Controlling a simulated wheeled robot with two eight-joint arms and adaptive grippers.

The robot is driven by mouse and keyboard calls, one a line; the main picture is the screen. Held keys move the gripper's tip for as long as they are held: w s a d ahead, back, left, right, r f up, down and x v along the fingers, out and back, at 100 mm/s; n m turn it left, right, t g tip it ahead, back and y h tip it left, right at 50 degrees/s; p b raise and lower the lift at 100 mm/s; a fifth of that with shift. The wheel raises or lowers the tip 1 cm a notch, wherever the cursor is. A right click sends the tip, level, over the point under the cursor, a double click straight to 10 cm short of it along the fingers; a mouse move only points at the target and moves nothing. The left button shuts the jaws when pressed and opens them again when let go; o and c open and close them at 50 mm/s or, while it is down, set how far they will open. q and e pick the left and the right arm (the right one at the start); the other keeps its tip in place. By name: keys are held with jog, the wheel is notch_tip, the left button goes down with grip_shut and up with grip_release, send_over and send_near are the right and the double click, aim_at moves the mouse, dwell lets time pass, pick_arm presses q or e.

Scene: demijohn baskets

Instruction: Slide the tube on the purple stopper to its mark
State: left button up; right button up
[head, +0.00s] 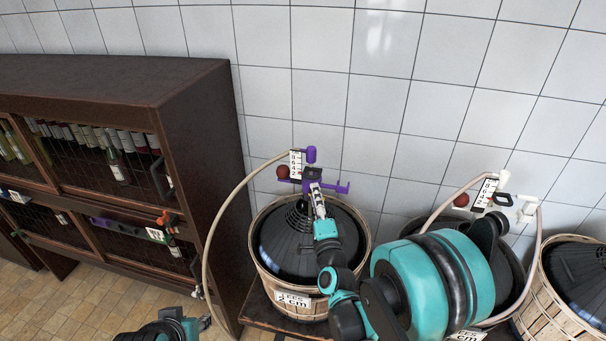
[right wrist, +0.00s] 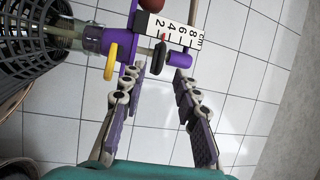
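The purple stopper (head: 316,187) sits in the neck of the left demijohn (head: 305,240). It also shows in the right wrist view (right wrist: 128,52). A white centimetre scale (head: 296,163) stands on it, and in the right wrist view the scale (right wrist: 178,34) bears a small red mark near its low numbers.
A pale hose (head: 211,225) hangs left of the basket (head: 263,265), whose label (head: 292,299) reads LEES with a centimetre figure. A white stopper (head: 506,199) with its own scale stands right. A dark bottle cabinet (head: 205,150) is left; a tiled wall is behind.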

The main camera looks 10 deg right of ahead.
aim_at(311, 177)
jog(key=shift+w+r, duration=0.2)
jog(key=shift+w, duration=1.1)
jog(key=shift+w+r, duration=0.15)
jog(key=shift+w, duration=1.15)
jog(key=shift+w+r, duration=0.2)
jog(key=shift+w, duration=1.1)
